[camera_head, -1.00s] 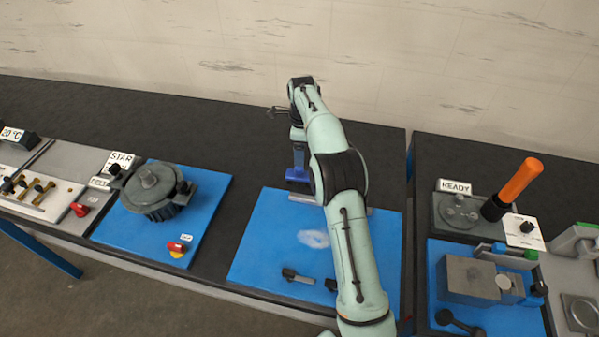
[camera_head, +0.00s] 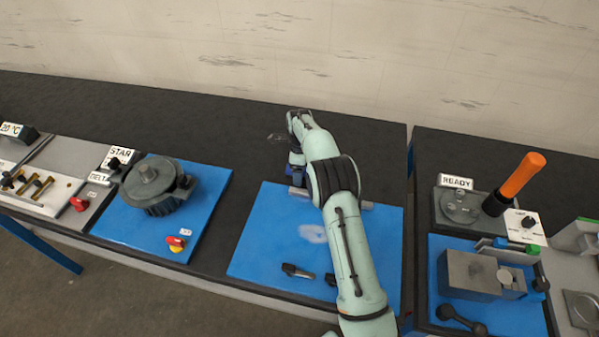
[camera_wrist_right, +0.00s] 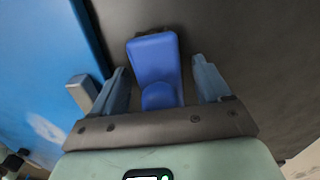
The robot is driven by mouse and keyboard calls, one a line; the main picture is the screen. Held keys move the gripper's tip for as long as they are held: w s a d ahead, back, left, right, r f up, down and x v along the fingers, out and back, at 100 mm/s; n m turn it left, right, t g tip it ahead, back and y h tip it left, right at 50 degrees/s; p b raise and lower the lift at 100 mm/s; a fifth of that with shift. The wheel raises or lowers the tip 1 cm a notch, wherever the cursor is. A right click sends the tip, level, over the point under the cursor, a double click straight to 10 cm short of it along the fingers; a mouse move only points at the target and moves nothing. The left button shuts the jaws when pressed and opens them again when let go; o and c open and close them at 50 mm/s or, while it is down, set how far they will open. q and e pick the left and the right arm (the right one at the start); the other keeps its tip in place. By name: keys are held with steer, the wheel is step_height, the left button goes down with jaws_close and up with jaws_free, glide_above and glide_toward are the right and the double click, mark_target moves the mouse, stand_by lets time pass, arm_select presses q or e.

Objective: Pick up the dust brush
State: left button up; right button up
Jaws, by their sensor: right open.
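The dust brush, a blue block-like shape (camera_wrist_right: 155,62), stands between the two fingers of my right gripper (camera_wrist_right: 161,85) in the right wrist view. A gap shows between it and each finger, so the gripper is open around it. In the head view my right arm covers most of this spot at the back edge of the blue mat. Only a small dark blue part of the brush (camera_head: 297,178) shows there, below my right wrist. My left gripper is not in view.
The blue mat (camera_head: 265,235) carries a pale dust patch (camera_head: 313,234), a grey bar (camera_wrist_right: 82,92) at its back edge and small dark tools (camera_head: 298,271). A motor (camera_head: 155,187) stands to the left. An orange-handled lever (camera_head: 520,178) rises at the right.

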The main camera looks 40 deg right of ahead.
steer(key=shift+w, duration=0.1)
steer(key=c, duration=1.1)
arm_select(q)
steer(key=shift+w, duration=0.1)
arm_select(e)
steer(key=shift+r, duration=0.2)
step_height(320, 180, up, 9)
steer(key=shift+w+f+p, duration=0.1)
steer(key=shift+p, duration=0.5)
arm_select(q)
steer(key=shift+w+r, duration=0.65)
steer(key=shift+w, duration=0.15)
arm_select(e)
step_height(320, 180, up, 11)
